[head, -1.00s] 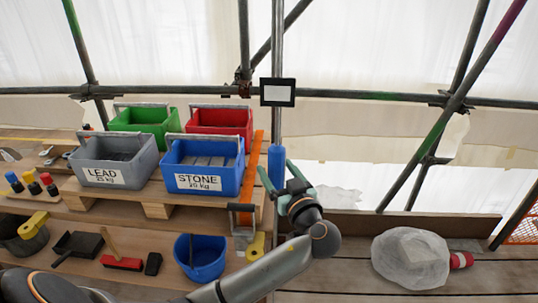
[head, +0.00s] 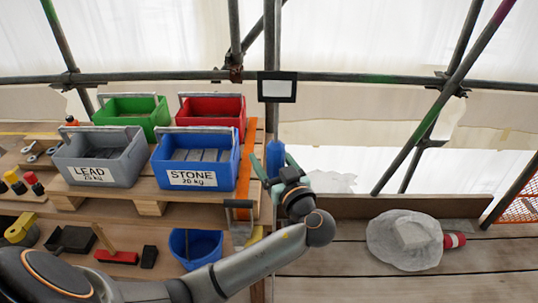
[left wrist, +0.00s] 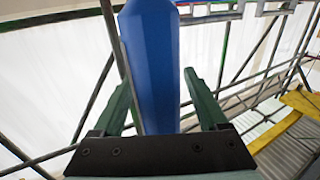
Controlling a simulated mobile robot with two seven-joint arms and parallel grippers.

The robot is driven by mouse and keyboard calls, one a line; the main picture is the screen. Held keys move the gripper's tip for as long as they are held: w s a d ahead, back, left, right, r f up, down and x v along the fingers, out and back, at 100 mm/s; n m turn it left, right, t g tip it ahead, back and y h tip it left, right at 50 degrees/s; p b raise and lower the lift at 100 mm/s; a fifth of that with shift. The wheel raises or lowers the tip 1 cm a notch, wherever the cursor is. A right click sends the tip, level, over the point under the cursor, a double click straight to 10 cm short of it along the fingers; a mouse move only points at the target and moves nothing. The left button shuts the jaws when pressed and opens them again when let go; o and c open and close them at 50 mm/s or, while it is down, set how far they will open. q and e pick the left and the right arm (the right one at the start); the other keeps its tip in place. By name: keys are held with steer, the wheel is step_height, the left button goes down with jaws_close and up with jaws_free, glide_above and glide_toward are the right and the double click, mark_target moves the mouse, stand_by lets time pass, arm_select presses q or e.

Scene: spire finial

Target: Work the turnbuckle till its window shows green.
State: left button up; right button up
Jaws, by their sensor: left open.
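In the left wrist view, the blue cylinder (left wrist: 150,50) fills the space between the open fingers (left wrist: 158,85), with a visible gap at the right finger. Contact with the left finger I cannot tell. A black-framed panel (head: 277,87) with a plain whitish face sits on the pole above; I see no green on it. My right gripper is out of view.
Grey LEAD (head: 90,172) and blue STONE (head: 190,178) crates stand left of the gripper, with green (head: 130,105) and red (head: 208,106) crates behind. A wrapped bundle (head: 405,240) lies on the right planks. Scaffold poles cross behind.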

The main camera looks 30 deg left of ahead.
arm_select(q)
jaws_close()
stand_by(0.6)
